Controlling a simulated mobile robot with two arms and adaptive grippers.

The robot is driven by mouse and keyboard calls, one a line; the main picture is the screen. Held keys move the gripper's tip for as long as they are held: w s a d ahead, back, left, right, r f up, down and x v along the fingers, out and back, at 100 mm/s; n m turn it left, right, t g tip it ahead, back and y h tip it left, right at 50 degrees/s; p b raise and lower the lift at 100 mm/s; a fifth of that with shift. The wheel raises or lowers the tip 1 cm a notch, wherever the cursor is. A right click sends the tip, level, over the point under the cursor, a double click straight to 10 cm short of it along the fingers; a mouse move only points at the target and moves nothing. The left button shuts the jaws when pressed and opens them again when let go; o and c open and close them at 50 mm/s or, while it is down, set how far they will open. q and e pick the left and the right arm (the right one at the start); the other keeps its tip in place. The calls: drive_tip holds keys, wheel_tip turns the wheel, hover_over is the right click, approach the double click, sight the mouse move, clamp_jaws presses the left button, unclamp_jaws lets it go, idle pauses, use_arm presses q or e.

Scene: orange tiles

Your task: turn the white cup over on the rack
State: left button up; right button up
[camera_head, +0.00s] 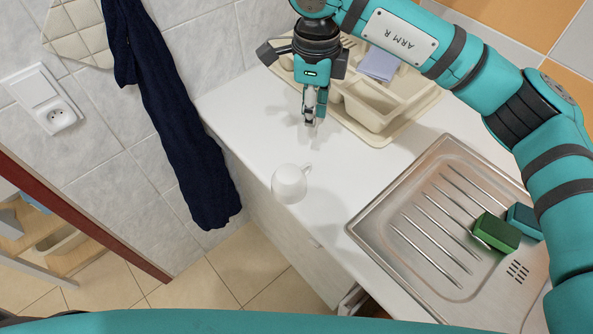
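The white cup (288,185) stands on the white counter near its left edge, apart from the rack. Its handle points up and right in the head view; I cannot tell which way its mouth faces. The cream dish rack (366,112) sits at the back of the counter. My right gripper (311,118) points down by the rack's left side, above and beyond the cup and apart from it. Its fingers look close together with nothing seen in them, but their gap is unclear. My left gripper is not in view.
A steel sink drainer (384,222) with green (496,232) and teal (523,221) sponges lies at the right. A blue-grey cloth (379,64) lies in the rack. A dark towel (185,140) hangs left of the counter. The counter (345,185) between cup and drainer is clear.

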sight(294, 177)
wheel_tip(294, 177, down, 9)
drive_tip(key=p, duration=0.2)
drive_tip(key=shift+f+p, duration=0.2)
drive_tip(key=shift+p, duration=0.15)
drive_tip(key=shift+s+f+p, duration=0.1)
drive_tip(key=shift+f+p, duration=0.2)
drive_tip(key=shift+f, duration=0.1)
wheel_tip(294, 177, down, 4)
drive_tip(key=shift+d+f+p, duration=0.15)
drive_tip(key=shift+f+p, duration=0.1)
drive_tip(key=shift+p, duration=0.9)
drive_tip(key=shift+f, duration=0.2)
clamp_jaws()
drive_tip(key=shift+r, duration=0.1)
